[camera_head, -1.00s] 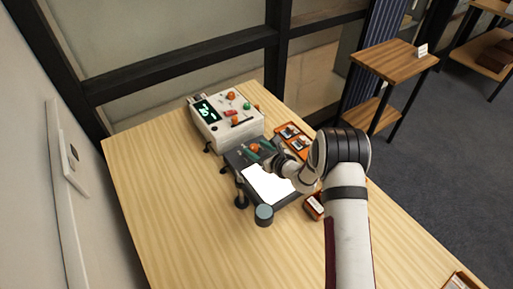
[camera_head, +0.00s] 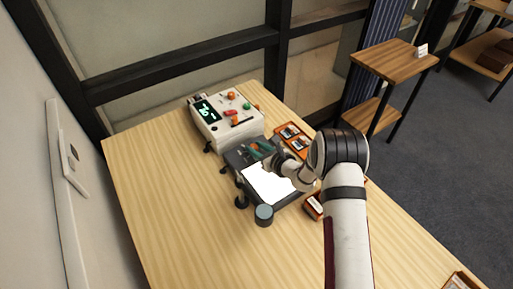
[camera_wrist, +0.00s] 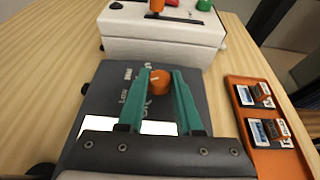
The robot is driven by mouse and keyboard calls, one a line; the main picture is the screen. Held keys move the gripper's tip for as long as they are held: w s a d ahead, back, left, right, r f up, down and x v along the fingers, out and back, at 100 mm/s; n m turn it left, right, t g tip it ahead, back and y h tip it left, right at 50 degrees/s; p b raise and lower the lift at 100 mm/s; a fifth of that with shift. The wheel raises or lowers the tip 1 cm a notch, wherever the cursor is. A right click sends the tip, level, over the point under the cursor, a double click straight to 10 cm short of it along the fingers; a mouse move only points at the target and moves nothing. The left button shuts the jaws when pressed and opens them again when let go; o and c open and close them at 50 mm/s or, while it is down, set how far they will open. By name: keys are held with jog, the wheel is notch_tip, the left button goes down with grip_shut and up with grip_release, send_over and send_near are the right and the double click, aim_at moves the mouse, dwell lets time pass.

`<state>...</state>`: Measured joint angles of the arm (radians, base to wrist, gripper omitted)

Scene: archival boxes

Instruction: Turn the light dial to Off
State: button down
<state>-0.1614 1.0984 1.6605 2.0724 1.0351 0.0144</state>
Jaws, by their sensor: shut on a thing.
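The light dial (camera_wrist: 160,82) is an orange knob with a pale mark on top. It sits on the dark grey panel of the light box (camera_wrist: 102,98), beside white lettering that includes "Low"; the other labels are partly covered or too small to read. My gripper (camera_wrist: 161,76) has its teal fingers on both sides of the dial and is shut on it. In the head view my gripper (camera_head: 261,148) is over the back of the light box (camera_head: 233,160), whose white panel (camera_head: 267,184) is lit. My gripper hides most of the dial there.
A white control box (camera_head: 228,124) with a green-lit display and several coloured knobs stands just behind. An orange tray (camera_head: 294,136) with small dark-and-white items lies to the right. An orange-and-black item (camera_head: 313,207) lies near the light box. The left tabletop is clear.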

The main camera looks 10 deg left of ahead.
jog(key=n+g+y, duration=0.2)
jog(key=n+g, duration=0.1)
jog(key=n+g+y, duration=0.1)
jog(key=n+g, duration=0.1)
jog(key=shift+w+d, duration=0.25)
jog(key=shift+w, duration=0.15)
jog(key=shift+w+n+g+y, duration=0.1)
jog(key=shift+n+g+y, duration=0.4)
jog(key=shift+n+g, duration=1.1)
jog(key=shift+a+r+n+g, duration=0.15)
jog(key=shift+n+g, duration=0.15)
jog(key=shift+g, duration=0.3)
jog(key=c, duration=0.6)
grip_release()
jog(key=v, duration=1.2)
